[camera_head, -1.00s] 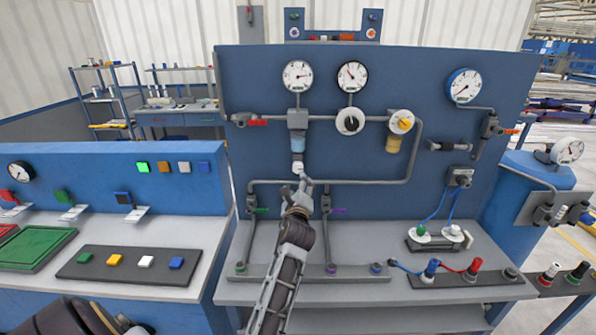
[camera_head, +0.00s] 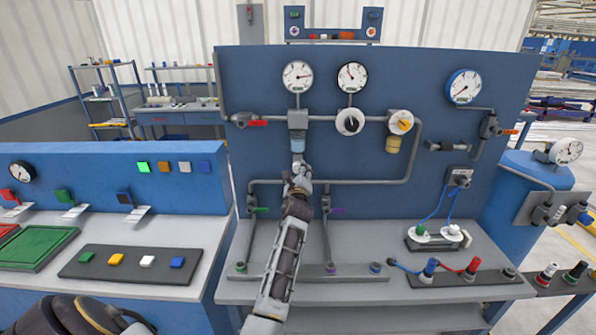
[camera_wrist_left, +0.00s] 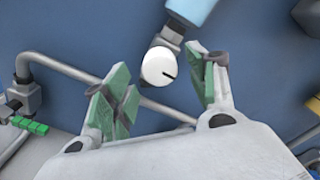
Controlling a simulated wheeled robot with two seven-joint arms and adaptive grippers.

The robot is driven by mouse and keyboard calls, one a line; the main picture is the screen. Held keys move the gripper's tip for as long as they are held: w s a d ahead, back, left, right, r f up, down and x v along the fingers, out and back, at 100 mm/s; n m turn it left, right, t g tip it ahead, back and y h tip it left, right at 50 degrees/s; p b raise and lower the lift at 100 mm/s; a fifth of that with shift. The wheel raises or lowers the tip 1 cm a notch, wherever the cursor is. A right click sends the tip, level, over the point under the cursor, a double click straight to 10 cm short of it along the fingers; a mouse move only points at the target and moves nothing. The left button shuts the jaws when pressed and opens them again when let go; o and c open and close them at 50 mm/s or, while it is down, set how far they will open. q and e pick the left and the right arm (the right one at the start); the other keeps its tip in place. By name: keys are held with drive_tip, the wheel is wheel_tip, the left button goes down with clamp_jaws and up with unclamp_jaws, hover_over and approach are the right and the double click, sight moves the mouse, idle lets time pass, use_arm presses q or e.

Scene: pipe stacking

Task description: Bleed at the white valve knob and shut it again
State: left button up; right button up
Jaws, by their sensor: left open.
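The white valve knob (camera_wrist_left: 160,66) is round with a black line mark; it shows in the left wrist view, below the light blue bowl (camera_wrist_left: 191,10) of a filter unit on the blue panel. My left gripper (camera_wrist_left: 158,76) is open, with its green-padded fingers on either side of the knob. A gap shows between the knob and each finger. In the head view the left gripper (camera_head: 298,176) is right below the filter bowl (camera_head: 298,146) and mostly hides the knob. The right gripper is out of view.
Grey pipes (camera_head: 350,182) run along the panel around the gripper. A red-handled valve (camera_head: 252,122) is at upper left, and green (camera_head: 261,210) and purple (camera_head: 337,210) handles are lower. Gauges (camera_head: 297,76) are above. The bench (camera_head: 350,245) has free room in front.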

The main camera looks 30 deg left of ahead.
use_arm(q)
drive_tip(key=shift+x, duration=1.05)
drive_tip(key=c, duration=1)
drive_tip(key=shift+c, duration=0.2)
